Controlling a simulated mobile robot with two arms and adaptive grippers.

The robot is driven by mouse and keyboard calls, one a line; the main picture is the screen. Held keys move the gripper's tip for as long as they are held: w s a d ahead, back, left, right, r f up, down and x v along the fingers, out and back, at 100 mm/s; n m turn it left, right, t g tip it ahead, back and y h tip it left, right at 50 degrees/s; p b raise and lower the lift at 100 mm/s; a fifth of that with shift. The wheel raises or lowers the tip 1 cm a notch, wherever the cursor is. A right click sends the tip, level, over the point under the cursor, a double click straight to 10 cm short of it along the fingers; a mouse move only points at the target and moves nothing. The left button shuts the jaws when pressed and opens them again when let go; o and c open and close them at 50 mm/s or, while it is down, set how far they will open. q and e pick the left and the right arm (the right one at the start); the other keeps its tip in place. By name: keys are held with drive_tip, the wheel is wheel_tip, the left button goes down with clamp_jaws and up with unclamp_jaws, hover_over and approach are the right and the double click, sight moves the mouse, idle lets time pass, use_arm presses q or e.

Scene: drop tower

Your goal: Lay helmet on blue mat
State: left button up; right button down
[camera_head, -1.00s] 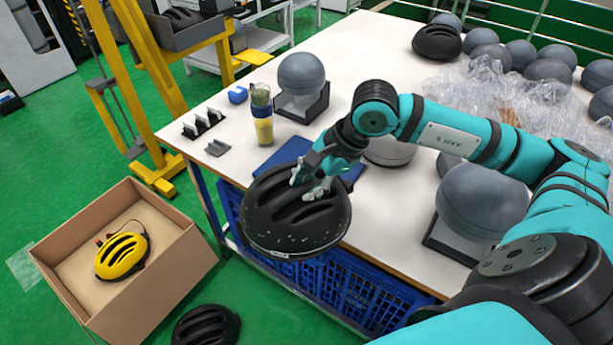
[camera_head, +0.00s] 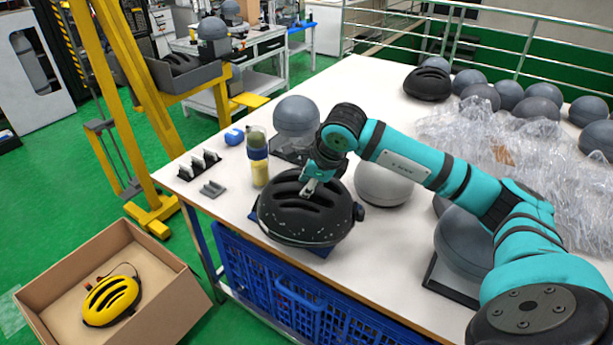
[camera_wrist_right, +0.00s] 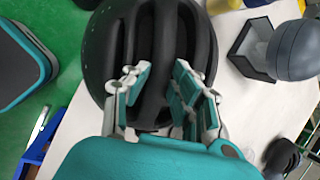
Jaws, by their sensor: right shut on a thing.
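The black helmet (camera_head: 305,222) is at the front edge of the white table, over the blue mat (camera_head: 321,251). The helmet hides most of the mat; only small blue bits show at its rim. I cannot tell whether the helmet touches the mat or hangs just above it. My right gripper (camera_head: 312,187) is shut on the helmet's top from above. In the right wrist view, the fingers (camera_wrist_right: 155,95) grip a rib between the vents of the helmet (camera_wrist_right: 108,45). My left gripper is not in view.
A bottle (camera_head: 258,160) and a grey sphere on a stand (camera_head: 296,118) are behind the helmet. A white-grey dome (camera_head: 384,182) stands close on its right. A cardboard box (camera_head: 165,290) with a yellow helmet (camera_head: 110,300) is on the floor at left. Plastic wrap (camera_head: 500,150) covers the table's right.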

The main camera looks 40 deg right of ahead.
drive_tip(key=w+d, duration=0.1)
drive_tip(key=w, duration=0.1)
drive_tip(key=w+d, duration=0.1)
drive_tip(key=w, duration=0.1)
drive_tip(key=w+d+p, duration=0.1)
drive_tip(key=shift+w+d+f, duration=0.15)
drive_tip(key=shift+w+f, duration=0.15)
drive_tip(key=shift+w, duration=0.1)
wheel_tip(320, 180, down, 4)
drive_tip(key=shift+r+p, duration=0.25)
drive_tip(key=shift+p, duration=0.4)
drive_tip(key=c, duration=1.1)
unclamp_jaws()
drive_tip(key=b+v, duration=0.1)
drive_tip(key=v, duration=1.1)
drive_tip(key=shift+s+b, duration=0.1)
drive_tip(key=shift+b, duration=0.25)
